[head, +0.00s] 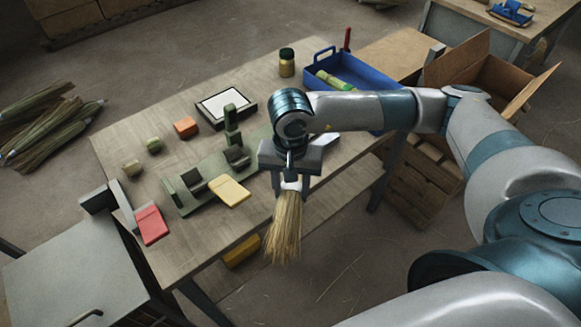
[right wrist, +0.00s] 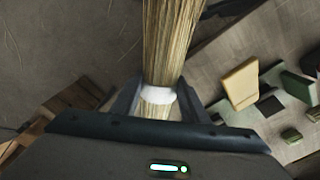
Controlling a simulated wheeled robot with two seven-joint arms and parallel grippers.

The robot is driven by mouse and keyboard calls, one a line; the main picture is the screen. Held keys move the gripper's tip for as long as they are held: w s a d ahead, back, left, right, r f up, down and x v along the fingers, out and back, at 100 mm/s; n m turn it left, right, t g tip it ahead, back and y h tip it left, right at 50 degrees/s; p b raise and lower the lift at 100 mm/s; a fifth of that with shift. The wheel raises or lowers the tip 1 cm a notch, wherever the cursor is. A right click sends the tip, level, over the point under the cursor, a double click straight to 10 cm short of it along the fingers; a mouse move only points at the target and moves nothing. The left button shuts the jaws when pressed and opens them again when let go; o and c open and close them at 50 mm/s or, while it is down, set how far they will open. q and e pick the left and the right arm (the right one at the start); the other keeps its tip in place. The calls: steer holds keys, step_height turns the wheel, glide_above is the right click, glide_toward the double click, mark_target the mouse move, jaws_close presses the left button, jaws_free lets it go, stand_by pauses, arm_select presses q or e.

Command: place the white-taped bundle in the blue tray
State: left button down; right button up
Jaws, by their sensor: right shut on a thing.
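My right gripper (head: 291,182) is shut on the white-taped bundle (head: 285,228), a sheaf of straw-coloured bristles. It holds the bundle in the air with the bristles hanging down, over the near edge of the table. In the right wrist view the fingers (right wrist: 158,100) close around the white tape band, and the bristles (right wrist: 168,45) run up out of the picture. The blue tray (head: 375,78) stands at the table's back right corner, away from the bundle. A green-and-pale bundle lies in the tray, and my right arm passes in front of the tray's near part. My left gripper is not in view.
A green fixture (head: 205,195) with upright posts stands mid-table, with a yellow block (head: 229,191) beside it. A red block (head: 150,225), an orange block (head: 186,127), a white-topped panel (head: 226,106) and a jar (head: 286,62) lie around. An open cardboard box (head: 480,80) stands right of the tray.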

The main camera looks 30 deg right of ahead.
mark_target(293, 216)
steer(key=s+f+n, duration=0.1)
steer(key=n, duration=0.1)
steer(key=s+a+f+n, duration=0.1)
steer(key=f+n, duration=0.1)
steer(key=n, duration=0.1)
steer(key=s+f+n, duration=0.1)
steer(key=f+n, duration=0.1)
steer(key=shift+s+a+f, duration=0.2)
steer(key=shift+s+a, duration=0.05)
steer(key=shift+s, duration=0.15)
